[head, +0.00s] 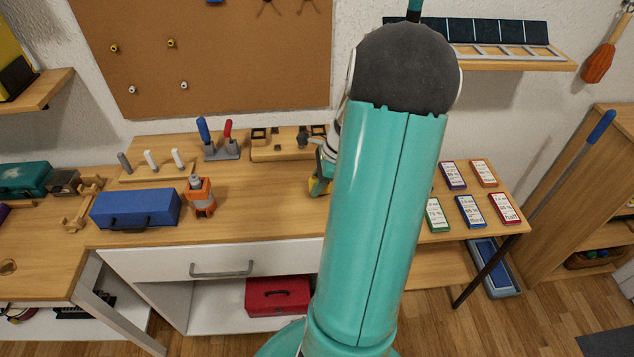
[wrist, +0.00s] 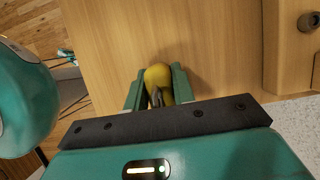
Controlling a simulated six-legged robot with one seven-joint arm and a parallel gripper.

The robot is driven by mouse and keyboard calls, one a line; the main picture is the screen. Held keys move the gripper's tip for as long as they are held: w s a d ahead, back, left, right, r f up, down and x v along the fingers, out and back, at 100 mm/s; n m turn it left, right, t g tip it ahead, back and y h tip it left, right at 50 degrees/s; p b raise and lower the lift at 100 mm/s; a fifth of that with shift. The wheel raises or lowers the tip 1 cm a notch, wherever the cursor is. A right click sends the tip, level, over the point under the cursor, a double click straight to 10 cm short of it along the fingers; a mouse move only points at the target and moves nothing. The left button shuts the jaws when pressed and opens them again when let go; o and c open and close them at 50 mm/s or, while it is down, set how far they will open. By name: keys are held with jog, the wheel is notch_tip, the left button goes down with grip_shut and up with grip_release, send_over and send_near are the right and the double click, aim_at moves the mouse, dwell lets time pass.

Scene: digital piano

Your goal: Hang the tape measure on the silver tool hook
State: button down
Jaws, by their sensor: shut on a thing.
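My gripper (wrist: 158,88) is shut on the yellow tape measure (wrist: 158,75), with a green finger on each side of it and a dark grey part between. In the head view my arm hides most of it, and only a bit of yellow (head: 314,187) shows by my gripper (head: 321,178) over the workbench. I cannot tell whether it touches the bench top. The cork board (head: 230,60) on the wall carries small hooks. Two lower ones look pale or silver, at left (head: 132,89) and right (head: 183,85); two upper ones look brass-yellow.
On the workbench (head: 270,215) stand a blue toolbox (head: 135,208), an orange bottle (head: 201,197), a screwdriver stand (head: 221,150) and a wooden block rack (head: 275,150). Several small labelled boxes (head: 470,211) lie at the right. A shelf (head: 515,58) juts out at the upper right.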

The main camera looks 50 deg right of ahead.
jog(key=shift+f, duration=0.2)
jog(key=c, duration=1.2)
grip_release()
jog(key=shift+o, duration=0.2)
jog(key=v, duration=1.4)
jog(key=w+a+r+n+h, duration=0.1)
jog(key=w+a+r+n, duration=0.2)
jog(key=a+n, duration=0.5)
jog(key=w+a+r+n+h, duration=0.1)
jog(key=w+a+r+n, duration=0.3)
jog(key=a, duration=0.8)
jog(key=s+a+r+n+t, duration=0.1)
jog(key=s+a+n, duration=0.2)
jog(key=a+n, duration=0.4)
jog(key=s+a+r+n+t+h, duration=0.1)
jog(key=s+a+n, duration=0.2)
jog(key=a+n, duration=0.5)
jog(key=a, duration=0.4)
jog(key=shift+n, duration=0.3)
